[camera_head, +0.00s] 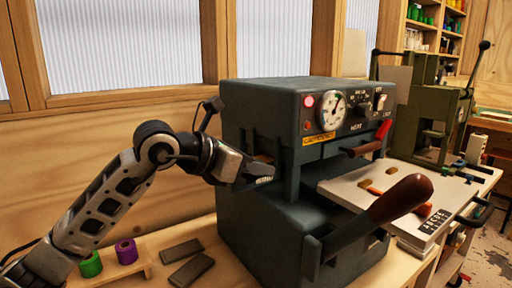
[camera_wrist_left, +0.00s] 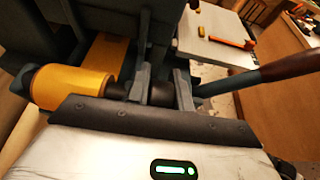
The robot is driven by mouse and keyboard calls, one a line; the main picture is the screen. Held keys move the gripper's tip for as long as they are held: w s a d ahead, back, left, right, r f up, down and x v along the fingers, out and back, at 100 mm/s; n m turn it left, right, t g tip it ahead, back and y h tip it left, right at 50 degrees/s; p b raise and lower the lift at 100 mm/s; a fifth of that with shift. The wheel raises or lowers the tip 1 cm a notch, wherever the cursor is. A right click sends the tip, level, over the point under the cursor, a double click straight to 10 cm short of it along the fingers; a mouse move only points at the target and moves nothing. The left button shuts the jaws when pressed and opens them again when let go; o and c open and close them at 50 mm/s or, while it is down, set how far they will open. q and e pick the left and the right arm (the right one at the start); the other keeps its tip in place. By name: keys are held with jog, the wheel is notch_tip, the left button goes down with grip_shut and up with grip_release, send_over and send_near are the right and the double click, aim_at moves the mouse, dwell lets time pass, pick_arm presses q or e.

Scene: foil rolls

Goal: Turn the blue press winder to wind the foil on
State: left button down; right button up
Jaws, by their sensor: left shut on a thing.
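The blue-grey press (camera_head: 300,125) stands on the bench in the head view, with a round gauge on its front. My left gripper (camera_head: 262,170) reaches to the press's left side. In the left wrist view, its two fingers (camera_wrist_left: 167,88) are shut on a dark round winder knob (camera_wrist_left: 160,94). A gold foil roll (camera_wrist_left: 72,87) sits to the left of the knob, in line with it. A strip of gold foil (camera_wrist_left: 106,58) shows behind it. The arm hides the knob in the head view. My right gripper is not in view.
A brown-handled lever (camera_head: 400,198) sticks out at the press front. A pale board (camera_head: 385,193) with small tools lies to the right, before a green press (camera_head: 430,115). Green (camera_head: 91,264) and purple (camera_head: 126,251) rolls and dark blocks (camera_head: 190,270) lie at lower left.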

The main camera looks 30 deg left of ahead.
pick_arm(q)
jog(key=shift+g+y+p, duration=0.3)
jog(key=shift+g+p, duration=0.2)
jog(key=shift+p, duration=0.15)
jog(key=shift+f, duration=0.1)
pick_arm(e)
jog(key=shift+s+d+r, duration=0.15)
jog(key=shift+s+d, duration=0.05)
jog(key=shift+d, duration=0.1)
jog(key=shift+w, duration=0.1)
pick_arm(q)
jog(key=c, duration=1.2)
grip_release()
jog(key=shift+c, duration=0.2)
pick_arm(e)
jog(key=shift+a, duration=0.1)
